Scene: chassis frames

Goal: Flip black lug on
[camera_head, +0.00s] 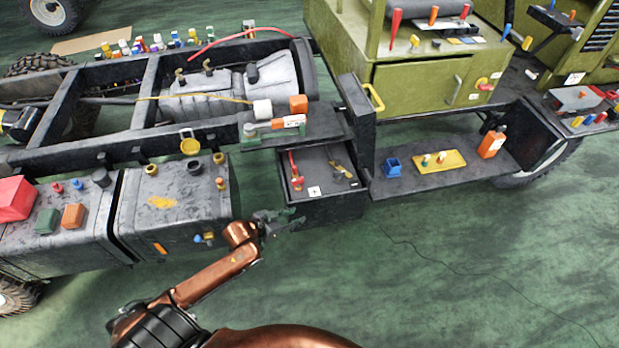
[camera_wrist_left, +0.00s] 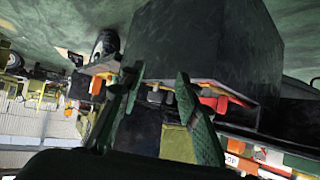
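My left gripper (camera_head: 280,222) is just in front of the lower left corner of the open black tray (camera_head: 335,208), beside the grey tank. In the left wrist view its two green fingers (camera_wrist_left: 158,105) stand apart with nothing held between them. The tray holds a red-handled lever (camera_head: 294,170), a white plate with a black cross (camera_head: 314,191) and a small yellow and dark fitting (camera_head: 340,170). I cannot tell for certain which part is the black lug; dark small parts in the tray are too small to read. My right gripper is not in view.
The grey tank (camera_head: 150,215) with caps stands left of the gripper. A ledge (camera_head: 400,187) with a blue cup (camera_head: 393,167), a yellow plate (camera_head: 439,161) and an orange container (camera_head: 492,143) lies to the right.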

